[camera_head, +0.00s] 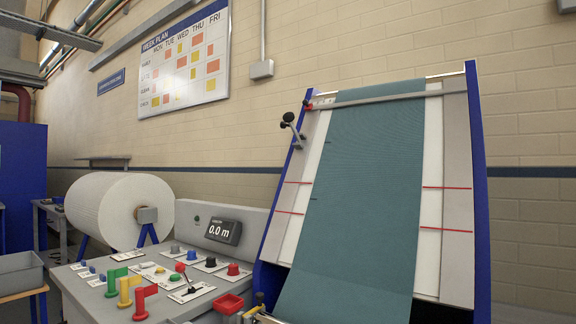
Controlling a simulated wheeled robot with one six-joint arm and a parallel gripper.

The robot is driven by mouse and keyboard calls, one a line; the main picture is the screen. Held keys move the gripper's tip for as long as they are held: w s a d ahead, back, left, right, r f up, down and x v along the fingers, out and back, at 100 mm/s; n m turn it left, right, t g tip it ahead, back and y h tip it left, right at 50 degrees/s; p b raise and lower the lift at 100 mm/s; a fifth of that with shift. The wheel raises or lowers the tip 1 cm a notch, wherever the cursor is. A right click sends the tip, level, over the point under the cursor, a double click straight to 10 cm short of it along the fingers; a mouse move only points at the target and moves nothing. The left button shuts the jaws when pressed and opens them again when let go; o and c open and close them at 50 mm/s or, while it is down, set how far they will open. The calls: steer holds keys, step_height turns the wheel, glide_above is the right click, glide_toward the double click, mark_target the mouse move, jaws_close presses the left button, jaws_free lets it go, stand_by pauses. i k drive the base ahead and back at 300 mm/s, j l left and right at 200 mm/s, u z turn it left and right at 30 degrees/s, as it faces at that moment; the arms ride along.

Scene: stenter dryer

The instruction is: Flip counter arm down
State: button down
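The likely counter arm (294,130) is a small dark lever with round black ends and a light grey middle. It sits at the upper left edge of the sloped fabric board (455,190), tilted up and outward. It appears clear of the teal fabric (370,190), which runs down the board. A grey counter display (223,230) on the console reads 0.0 m. My gripper is not in view, so its opening and its place relative to the arm do not show.
A grey bar (385,96) with a red end crosses the board's top. The control console (85,290) carries coloured buttons, flags and a small lever. A red tray (229,304) sits at its front edge. A large white roll (105,208) stands behind at left. A brick wall is behind.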

mark_target(288, 117)
steer(key=j+z, duration=0.2)
steer(key=z, duration=0.15)
steer(key=j+z, duration=0.2)
steer(key=z, duration=0.15)
steer(key=k+j+z, duration=0.1)
steer(key=j, duration=0.35)
steer(key=j+z, duration=0.1)
steer(key=j, duration=0.35)
steer(key=k+j+z, duration=0.15)
steer(key=j, duration=0.3)
steer(key=k+j+z, duration=0.1)
steer(key=j, duration=0.3)
steer(key=k+j+z, duration=0.1)
steer(key=j, duration=0.35)
steer(key=k+j, duration=0.2)
steer(key=j, duration=0.2)
steer(key=k+j, duration=0.2)
steer(key=j, duration=0.2)
steer(key=i+j, duration=0.85)
steer(key=i+j+u, duration=0.1)
steer(key=i+j, duration=0.75)
steer(key=i, duration=0.1)
